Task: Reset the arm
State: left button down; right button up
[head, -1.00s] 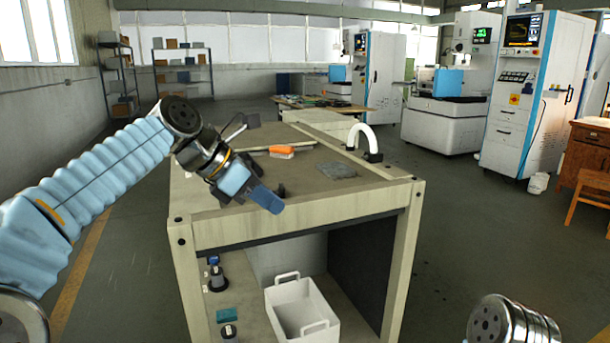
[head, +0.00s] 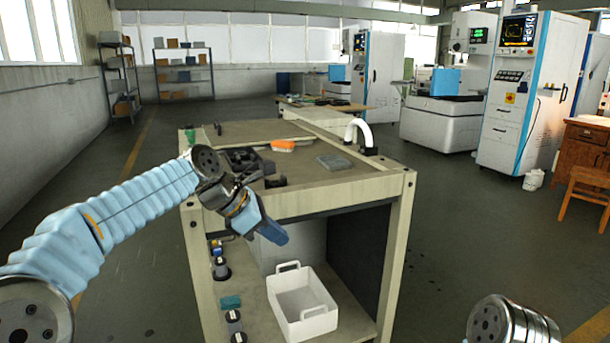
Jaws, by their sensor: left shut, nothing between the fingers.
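My left gripper (head: 273,233) shows in the head view, in front of the near edge of the workbench (head: 300,207). It points down and to the right, with its blue fingers together and nothing seen between them. It covers part of the bench's front edge and the opening below. My left arm (head: 130,208) comes in from the left, bent at the wrist. Only a metal joint of my right arm (head: 510,320) shows at the bottom right; the right gripper is out of view.
On the bench are an orange-topped brush (head: 283,146), a grey plate (head: 334,162), dark fixtures (head: 245,160) and a white curved spout (head: 358,128). A white bin (head: 303,305) stands on the lower shelf. The floor right of the bench (head: 450,230) is clear.

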pick_arm(q)
notch_tip(320, 180, down, 17)
jog(key=w+m+y, duration=0.1)
jog(key=w+m, duration=0.1)
jog(key=m, duration=0.1)
jog(key=s+a+f+m+g+y, duration=0.15)
jog(key=s+f+m, duration=0.25)
jog(key=f, duration=0.8)
jog(key=s+a+f+m+y, duration=0.1)
jog(key=s+a+f+m, duration=0.3)
jog(key=f, duration=0.7)
jog(key=s+f+m, duration=0.4)
jog(key=s+f, duration=0.2)
jog(key=s, duration=0.4)
jog(key=s+f+m+g, duration=0.1)
jog(key=s+f+m, duration=0.3)
jog(key=s, duration=0.7)
jog(key=shift+s+d+f, duration=0.3)
jog(key=shift+d+f, duration=0.1)
jog(key=shift+f, duration=0.55)
jog(key=c, duration=1.8)
grip_release()
